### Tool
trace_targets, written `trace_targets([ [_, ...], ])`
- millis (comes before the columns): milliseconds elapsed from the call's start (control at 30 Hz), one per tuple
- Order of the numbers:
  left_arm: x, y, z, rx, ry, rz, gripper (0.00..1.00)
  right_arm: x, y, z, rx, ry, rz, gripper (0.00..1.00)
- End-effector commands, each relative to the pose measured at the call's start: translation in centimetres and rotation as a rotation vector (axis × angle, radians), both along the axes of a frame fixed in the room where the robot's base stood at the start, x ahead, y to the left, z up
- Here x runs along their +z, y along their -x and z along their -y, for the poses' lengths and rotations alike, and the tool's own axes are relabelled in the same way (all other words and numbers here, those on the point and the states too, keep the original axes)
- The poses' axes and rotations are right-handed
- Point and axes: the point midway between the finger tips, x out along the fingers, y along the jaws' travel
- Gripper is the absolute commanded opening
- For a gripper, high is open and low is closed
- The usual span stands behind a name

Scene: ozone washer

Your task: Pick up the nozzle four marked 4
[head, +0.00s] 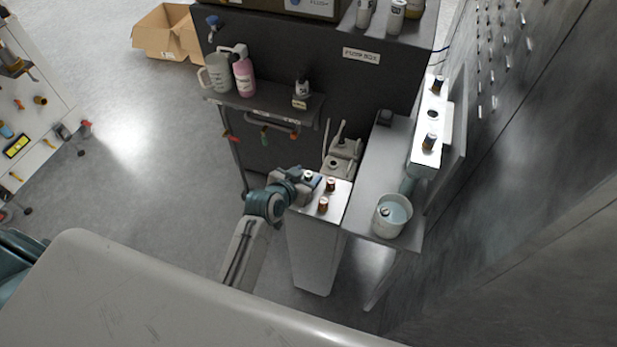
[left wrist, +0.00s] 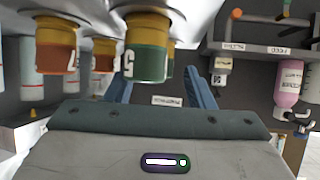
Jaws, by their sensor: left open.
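Several small capped nozzles stand on the white stand (head: 337,213) in the head view, including two copper-coloured ones, a nearer one (head: 323,204) and a farther one (head: 330,184). My left gripper (head: 309,178) is at the stand's far left corner, beside a light-topped nozzle (head: 308,175). In the left wrist view, which is upside down, its blue fingers (left wrist: 160,90) are apart. A green nozzle marked 5 (left wrist: 146,62) and a red-brown one marked 7 (left wrist: 56,60) show large. Another nozzle (left wrist: 105,54) is partly hidden behind them. I cannot read a 4 on any nozzle. My right gripper is out of view.
A bench (head: 378,185) right of the stand holds a bucket (head: 393,214) of liquid. A white rack (head: 430,115) carries two more nozzles. Behind is a dark cabinet with a shelf (head: 270,103) holding a jug (head: 217,73) and a pink bottle (head: 243,74).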

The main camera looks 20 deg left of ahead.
Motion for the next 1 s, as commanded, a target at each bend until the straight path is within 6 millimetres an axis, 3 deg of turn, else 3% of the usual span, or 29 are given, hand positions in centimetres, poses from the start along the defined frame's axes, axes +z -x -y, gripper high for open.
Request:
trace_targets([
  [233,-0.1,-0.2,0.0,0.000,0.000,0.000,0.49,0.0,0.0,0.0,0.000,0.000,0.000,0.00],
  [500,-0.1,-0.1,0.0,0.000,0.000,0.000,0.00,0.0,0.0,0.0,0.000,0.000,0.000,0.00],
  [767,0.1,-0.2,0.0,0.000,-0.001,0.001,0.00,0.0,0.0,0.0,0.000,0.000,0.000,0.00],
  [867,1.0,-0.2,0.0,-0.001,-0.001,0.003,0.00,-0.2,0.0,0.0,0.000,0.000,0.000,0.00],
  [1000,3.6,-0.2,0.0,0.000,0.000,0.006,0.00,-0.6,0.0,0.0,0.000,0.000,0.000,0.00],
])
